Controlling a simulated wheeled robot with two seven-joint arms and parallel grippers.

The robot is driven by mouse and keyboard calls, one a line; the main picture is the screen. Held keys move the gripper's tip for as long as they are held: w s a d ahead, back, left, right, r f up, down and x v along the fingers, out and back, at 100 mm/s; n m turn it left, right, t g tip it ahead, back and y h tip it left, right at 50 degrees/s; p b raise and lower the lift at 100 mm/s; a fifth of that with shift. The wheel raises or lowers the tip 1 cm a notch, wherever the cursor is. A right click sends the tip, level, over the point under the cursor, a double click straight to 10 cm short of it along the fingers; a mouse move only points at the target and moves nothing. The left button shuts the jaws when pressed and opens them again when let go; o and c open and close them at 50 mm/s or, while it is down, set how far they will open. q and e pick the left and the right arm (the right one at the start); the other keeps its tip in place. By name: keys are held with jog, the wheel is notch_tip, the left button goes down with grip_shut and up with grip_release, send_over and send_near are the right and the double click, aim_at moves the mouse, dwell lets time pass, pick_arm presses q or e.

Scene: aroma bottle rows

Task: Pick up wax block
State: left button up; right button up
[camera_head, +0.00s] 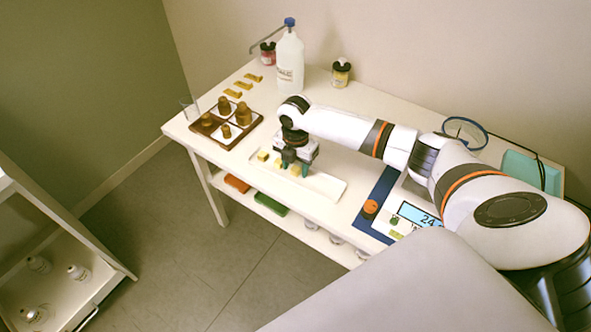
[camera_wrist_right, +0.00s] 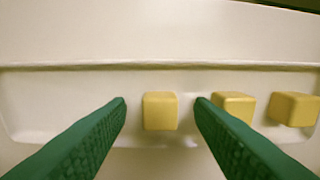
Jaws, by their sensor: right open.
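Pale yellow wax blocks lie in a row on a white tray (camera_head: 328,186). In the right wrist view one wax block (camera_wrist_right: 160,111) sits between my right gripper's green fingers (camera_wrist_right: 161,102), with a gap on each side. A second block (camera_wrist_right: 236,105) is close by the right finger, partly covered by it, and a third block (camera_wrist_right: 294,108) is farther right. In the head view my right gripper (camera_head: 294,167) points down over the tray, open, and a block (camera_head: 262,155) shows to its left. My left gripper is not in view.
A brown rack with amber bottles (camera_head: 222,128) stands left of the tray. A clear bottle (camera_head: 290,62) and small jars stand behind. The tray's right part is bare.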

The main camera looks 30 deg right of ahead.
jog(key=shift+c, duration=0.3)
grip_shut()
